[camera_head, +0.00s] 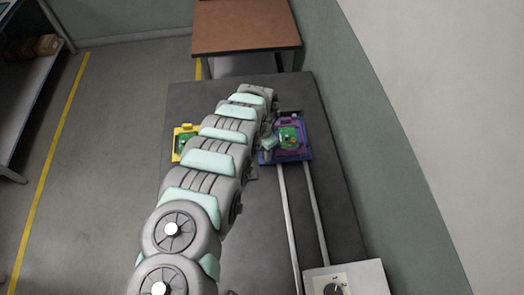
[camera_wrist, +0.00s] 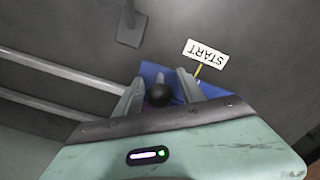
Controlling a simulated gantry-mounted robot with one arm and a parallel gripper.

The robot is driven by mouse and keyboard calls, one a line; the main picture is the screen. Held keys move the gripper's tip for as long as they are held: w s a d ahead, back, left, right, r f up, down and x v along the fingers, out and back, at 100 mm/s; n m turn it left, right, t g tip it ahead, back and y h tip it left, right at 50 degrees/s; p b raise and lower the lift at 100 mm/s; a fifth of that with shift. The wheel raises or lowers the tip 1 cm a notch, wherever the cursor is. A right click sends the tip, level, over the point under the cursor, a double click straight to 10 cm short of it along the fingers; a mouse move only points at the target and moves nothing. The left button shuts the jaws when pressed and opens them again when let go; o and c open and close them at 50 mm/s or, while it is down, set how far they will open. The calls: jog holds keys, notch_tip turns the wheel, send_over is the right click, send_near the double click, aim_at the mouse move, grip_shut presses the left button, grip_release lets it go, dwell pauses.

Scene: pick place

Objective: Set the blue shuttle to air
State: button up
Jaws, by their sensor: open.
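The blue shuttle (camera_head: 297,158) sits at the far end of two rails on the dark table in the head view. It carries a purple frame (camera_head: 279,148) with a green board (camera_head: 288,137). My gripper (camera_head: 269,141) is at the left side of the shuttle. In the wrist view its fingers (camera_wrist: 157,80) are spread over a blue surface (camera_wrist: 151,70), with a dark round knob (camera_wrist: 160,94) between them. I cannot tell whether they touch it. A control box with a dark dial (camera_head: 333,289) stands at the near right; its markings are too small to read.
A yellow tray (camera_head: 177,146) with a green board lies left of my arm, partly hidden. Two pale rails (camera_head: 289,215) run toward the control box (camera_head: 365,279). A START sign (camera_wrist: 206,54) stands beside the blue surface. A brown table (camera_head: 245,25) is behind.

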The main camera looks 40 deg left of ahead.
jog(key=shift+f, duration=0.1)
jog(key=shift+c, duration=0.2)
grip_shut()
dwell(1.3)
